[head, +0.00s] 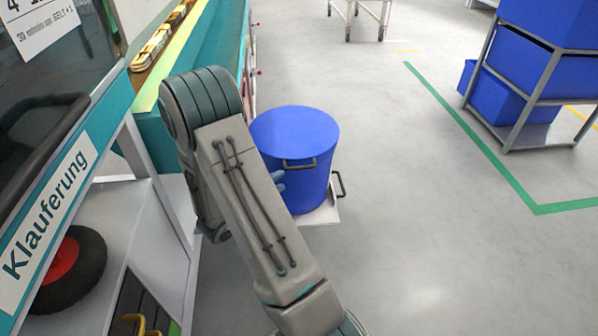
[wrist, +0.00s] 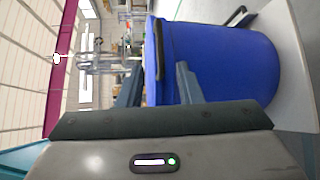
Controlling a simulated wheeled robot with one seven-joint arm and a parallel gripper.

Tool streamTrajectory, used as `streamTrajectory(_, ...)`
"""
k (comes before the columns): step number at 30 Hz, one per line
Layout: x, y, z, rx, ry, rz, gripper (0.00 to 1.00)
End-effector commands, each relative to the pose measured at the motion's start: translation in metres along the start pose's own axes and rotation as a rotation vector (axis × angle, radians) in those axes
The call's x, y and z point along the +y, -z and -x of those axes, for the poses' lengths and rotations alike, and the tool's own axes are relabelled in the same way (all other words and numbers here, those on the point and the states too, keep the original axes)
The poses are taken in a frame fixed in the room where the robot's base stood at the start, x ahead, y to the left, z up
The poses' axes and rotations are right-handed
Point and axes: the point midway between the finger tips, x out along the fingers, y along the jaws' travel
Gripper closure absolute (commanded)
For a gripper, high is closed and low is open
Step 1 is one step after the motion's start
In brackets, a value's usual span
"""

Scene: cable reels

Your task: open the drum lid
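The blue drum (head: 312,192) stands upright beside the workbench, its round lid (head: 295,128) on top and looking closed. A dark bar handle (head: 300,164) sits at the lid's near edge. In the wrist view, turned on its side, the drum (wrist: 220,65) fills the middle right and the handle (wrist: 158,45) runs along its left edge. My gripper (wrist: 158,78) is open, its two fingers apart, with the handle beyond and between them in the picture. I cannot tell whether it touches anything. In the head view my arm hides most of the gripper; only bluish fingertips (head: 279,181) show beside the drum.
The drum rests on a pale low platform (head: 322,214) with a dark handle (head: 340,185). A workbench with a shelf (head: 160,255) is close on the left. A rack of blue bins (head: 530,75) stands far right. The floor (head: 430,200) between is clear.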

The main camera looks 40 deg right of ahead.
Motion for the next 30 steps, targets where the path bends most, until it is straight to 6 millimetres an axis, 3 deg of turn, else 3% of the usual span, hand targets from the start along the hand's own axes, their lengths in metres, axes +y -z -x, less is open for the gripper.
streamTrajectory(6,-0.002,-0.002,-0.050,-0.006,-0.002,-0.002,0.68)
streamTrajectory(12,-0.002,-0.001,-0.084,-0.004,0.000,-0.001,0.68)
streamTrajectory(18,0.000,-0.001,-0.099,-0.003,-0.001,0.000,0.68)
streamTrajectory(27,0.001,-0.001,-0.101,-0.001,-0.001,0.001,0.68)
streamTrajectory(30,0.001,-0.001,-0.101,-0.001,-0.001,0.001,0.93)
